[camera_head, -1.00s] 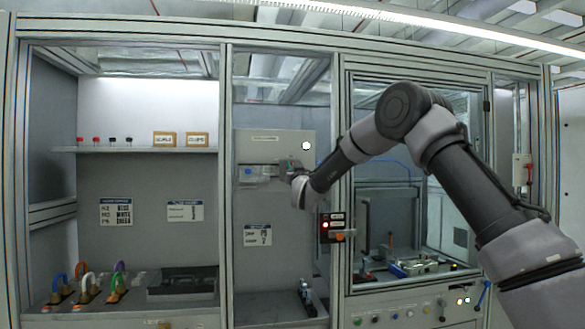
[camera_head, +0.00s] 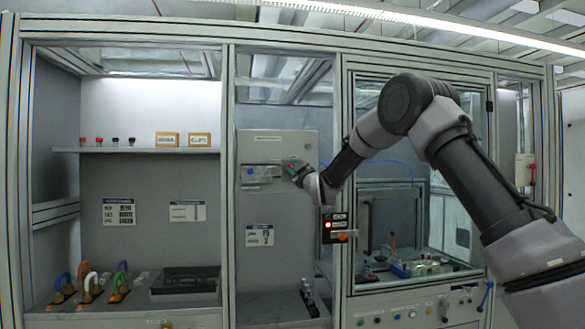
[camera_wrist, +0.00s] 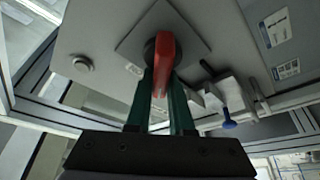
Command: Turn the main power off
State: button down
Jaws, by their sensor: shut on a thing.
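The main power switch has a red handle (camera_wrist: 164,64) on a square grey plate (camera_wrist: 190,35), seen in the wrist view. The plate looks tilted relative to the handle. My gripper (camera_wrist: 162,95) has its two green fingers closed on the handle, one on each side. In the head view, my gripper (camera_head: 291,168) is at the front of a grey cabinet (camera_head: 262,141), and it largely hides the switch. A round lamp (camera_wrist: 82,63) on the cabinet looks grey and unlit in the wrist view.
A blue-ended part (camera_head: 250,172) sits left of my gripper. A control box with a lit red light (camera_head: 328,225) is on the post below my wrist. Frame posts stand on both sides of the bay. A shelf (camera_head: 150,150) is at the left.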

jog(key=n+g, duration=0.1)
jog(key=n, duration=0.1)
jog(key=f+n+g, duration=0.1)
jog(key=n, duration=0.1)
jog(key=n+g, duration=0.1)
jog(key=n, duration=0.1)
jog(key=shift+f+n+y, duration=0.25)
jog(key=shift+n+y, duration=0.05)
jog(key=shift+f+n+g+h, duration=0.2)
jog(key=shift+n+g, duration=0.15)
jog(key=shift+n, duration=0.75)
jog(key=shift+f+n+g+h, duration=0.1)
jog(key=shift+n+g+h, duration=0.2)
jog(key=shift+n, duration=0.8)
jog(key=shift+w, duration=0.1)
jog(key=c, duration=0.8)
grip_release()
jog(key=shift+d+r, duration=0.1)
jog(key=shift+a+r, duration=0.1)
jog(key=shift+a, duration=0.15)
jog(key=v, duration=1.1)
